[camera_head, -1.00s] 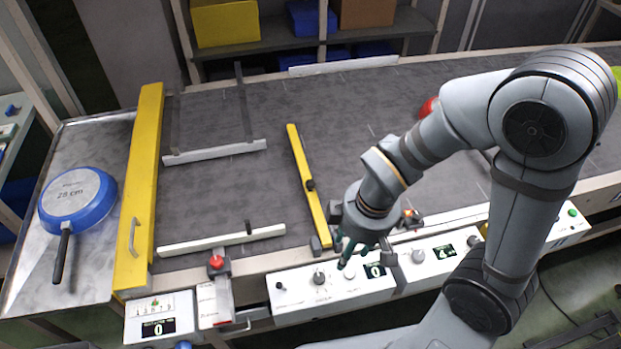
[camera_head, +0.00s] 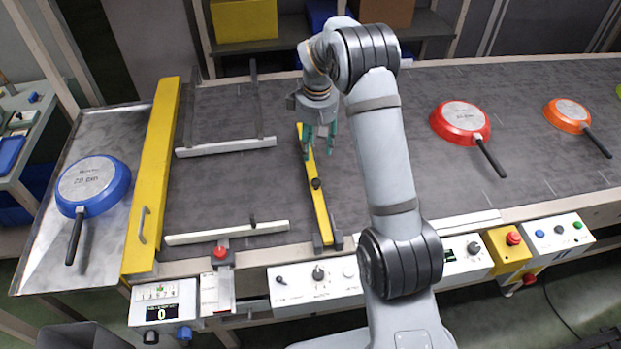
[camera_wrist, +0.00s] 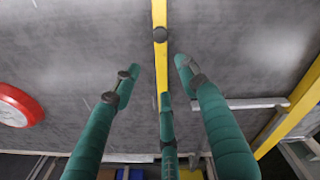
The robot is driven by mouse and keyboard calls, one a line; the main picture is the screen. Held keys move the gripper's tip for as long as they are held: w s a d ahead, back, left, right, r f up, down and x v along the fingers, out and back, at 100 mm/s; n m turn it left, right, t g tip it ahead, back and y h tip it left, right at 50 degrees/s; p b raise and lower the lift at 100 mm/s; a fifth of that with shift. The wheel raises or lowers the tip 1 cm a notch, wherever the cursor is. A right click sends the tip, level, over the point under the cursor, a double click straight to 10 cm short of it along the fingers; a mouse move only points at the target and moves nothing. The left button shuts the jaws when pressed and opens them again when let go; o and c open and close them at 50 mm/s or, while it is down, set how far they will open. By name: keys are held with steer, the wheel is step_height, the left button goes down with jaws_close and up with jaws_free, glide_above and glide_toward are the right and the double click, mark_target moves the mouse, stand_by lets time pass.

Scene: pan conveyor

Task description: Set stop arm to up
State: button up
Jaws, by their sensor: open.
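The stop arm appears to be the thin yellow bar (camera_head: 321,205) with a dark knob at its middle. It lies across the grey belt, its near end at a dark bracket by the front edge; I cannot tell its height above the belt. My gripper (camera_head: 320,148), with green fingers, is open over the bar's far part. Nothing is held; whether a finger touches the bar is unclear.
A wide yellow barrier (camera_head: 155,180) with a handle crosses the belt at left. A blue pan (camera_head: 90,185) lies beyond it. Red (camera_head: 460,122) and orange (camera_head: 568,114) pans lie at right. White rails (camera_head: 226,147) flank the left section. Control boxes (camera_head: 315,285) line the front.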

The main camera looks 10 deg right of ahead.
mark_target(316, 181)
steer(key=shift+n+g, duration=0.4)
steer(key=shift+g, duration=0.1)
steer(key=s+f, duration=0.1)
steer(key=f, duration=0.2)
steer(key=f+p, duration=0.1)
steer(key=f, duration=0.3)
steer(key=s+f+p, duration=0.1)
steer(key=f, duration=0.2)
steer(key=shift+s+a+f, duration=0.15)
steer(key=shift+s+f, duration=0.15)
steer(key=shift+s, duration=0.05)
steer(key=c, duration=0.3)
steer(key=c, duration=0.8)
